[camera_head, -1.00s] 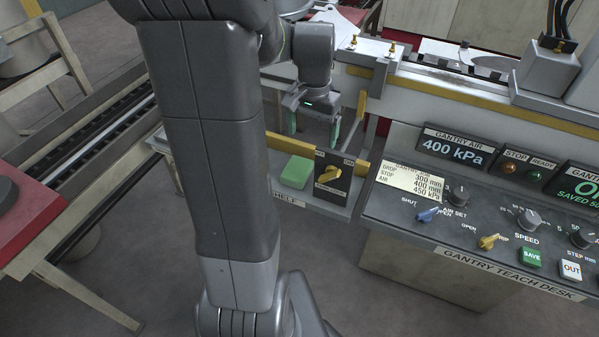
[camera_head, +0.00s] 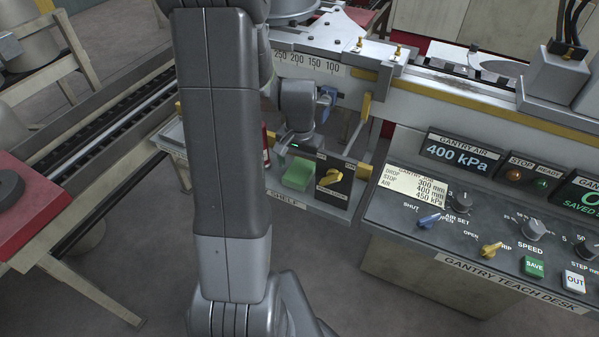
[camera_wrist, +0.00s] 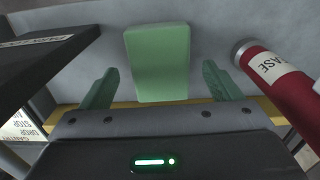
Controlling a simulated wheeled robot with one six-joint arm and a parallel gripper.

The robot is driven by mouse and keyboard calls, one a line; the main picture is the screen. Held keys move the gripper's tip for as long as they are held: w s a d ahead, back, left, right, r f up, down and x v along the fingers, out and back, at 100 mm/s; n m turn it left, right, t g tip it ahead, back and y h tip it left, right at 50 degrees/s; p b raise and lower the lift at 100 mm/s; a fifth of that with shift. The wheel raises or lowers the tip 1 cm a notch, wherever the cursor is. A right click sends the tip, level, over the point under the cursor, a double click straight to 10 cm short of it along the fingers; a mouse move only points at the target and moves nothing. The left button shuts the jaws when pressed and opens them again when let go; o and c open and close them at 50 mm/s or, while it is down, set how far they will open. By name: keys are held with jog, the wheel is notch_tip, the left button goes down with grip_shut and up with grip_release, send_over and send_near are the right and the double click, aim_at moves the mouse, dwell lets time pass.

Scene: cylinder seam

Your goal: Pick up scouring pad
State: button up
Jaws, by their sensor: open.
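The scouring pad (camera_head: 298,172) is a green block lying flat on the grey shelf, left of a black switch box. It also shows in the wrist view (camera_wrist: 158,62), upper middle. My gripper (camera_wrist: 156,88) is open and empty, its two green fingers spread to the left and right of the pad's near end. The pad lies between and beyond the fingertips, and I see no contact. In the head view my gripper is at the pad's far side, its fingers mostly hidden.
The black switch box (camera_head: 330,182) with a yellow knob stands close right of the pad. The teach desk (camera_head: 470,215) stands to the right.

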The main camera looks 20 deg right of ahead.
aim_at(299, 170)
jog(key=shift+f, duration=1)
jog(key=c, duration=1.1)
jog(key=shift+r, duration=5.05)
